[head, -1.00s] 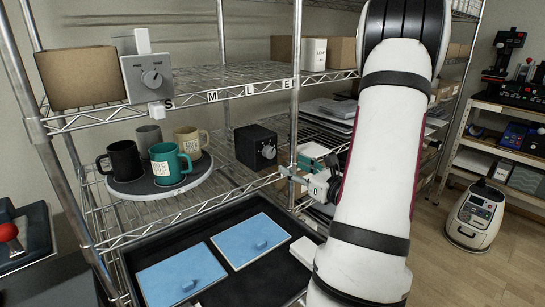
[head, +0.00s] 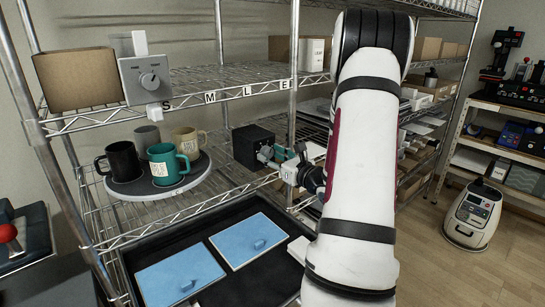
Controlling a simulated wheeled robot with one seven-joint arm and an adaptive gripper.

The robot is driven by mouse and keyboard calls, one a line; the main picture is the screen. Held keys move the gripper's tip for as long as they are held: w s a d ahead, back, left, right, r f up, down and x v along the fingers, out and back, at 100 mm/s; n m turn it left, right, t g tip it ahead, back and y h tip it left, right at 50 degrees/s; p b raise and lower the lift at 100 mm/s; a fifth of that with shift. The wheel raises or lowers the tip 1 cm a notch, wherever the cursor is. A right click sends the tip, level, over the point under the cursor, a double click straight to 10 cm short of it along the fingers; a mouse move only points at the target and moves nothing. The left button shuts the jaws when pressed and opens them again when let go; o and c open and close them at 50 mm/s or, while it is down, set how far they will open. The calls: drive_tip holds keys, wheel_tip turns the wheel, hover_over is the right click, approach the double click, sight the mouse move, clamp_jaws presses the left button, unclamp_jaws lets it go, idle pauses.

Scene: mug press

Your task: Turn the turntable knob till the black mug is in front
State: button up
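The round dark turntable (head: 140,192) sits on the middle wire shelf at the left. It carries several mugs. The black mug (head: 122,161) is at its left side, the teal mug (head: 164,165) at its front, a beige mug (head: 186,140) at the back right and a grey mug (head: 147,137) at the back. A black box (head: 251,141) stands to the right of the turntable; its knob face is now largely behind my gripper. My gripper (head: 272,154) is at the front of that box. Its fingers look parted, but whether they touch the knob is unclear.
Below is a black tray (head: 213,268) with two blue panels. A metal post (head: 295,70) rises close to my gripper's right.

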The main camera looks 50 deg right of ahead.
drive_tip(key=c, duration=0.7)
